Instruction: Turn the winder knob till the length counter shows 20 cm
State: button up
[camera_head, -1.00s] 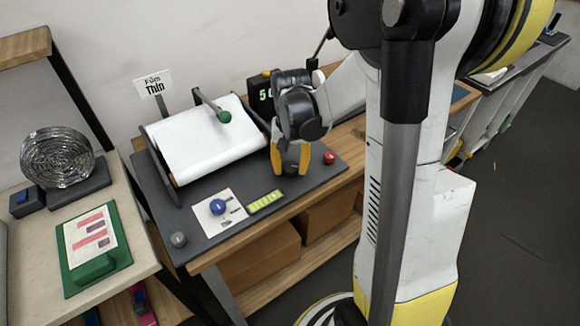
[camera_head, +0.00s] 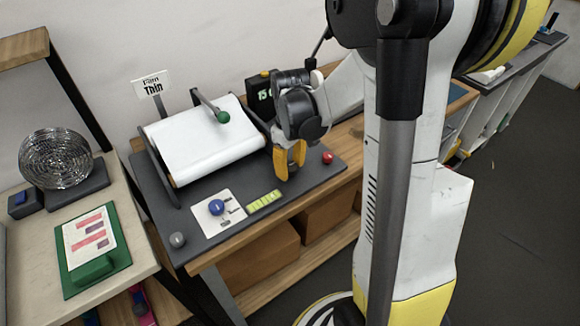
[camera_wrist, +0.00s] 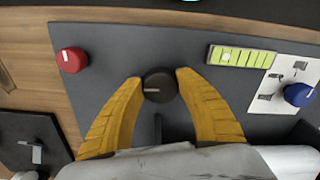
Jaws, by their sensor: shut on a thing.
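My gripper (camera_head: 288,158) reaches down onto the grey panel of the machine. In the wrist view its two yellow fingers (camera_wrist: 158,82) close on the sides of a round black winder knob (camera_wrist: 159,90) with a pale pointer line, which points left. The knob is hidden by my fingers in the head view. The length counter (camera_head: 264,94) is a black box with pale green digits behind my arm. It appears to read 15, but my arm partly covers it and any further digits are hidden.
A red knob (camera_head: 327,157) sits to the right of my gripper. A blue knob (camera_head: 216,207) on a white plate and a green strip (camera_head: 263,201) lie to its left.

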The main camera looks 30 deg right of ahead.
aim_at(290, 167)
jog(key=shift+n, duration=0.6)
jog(key=o, duration=1.2)
notch_tip(290, 167, up, 12)
jog(key=shift+r, duration=0.1)
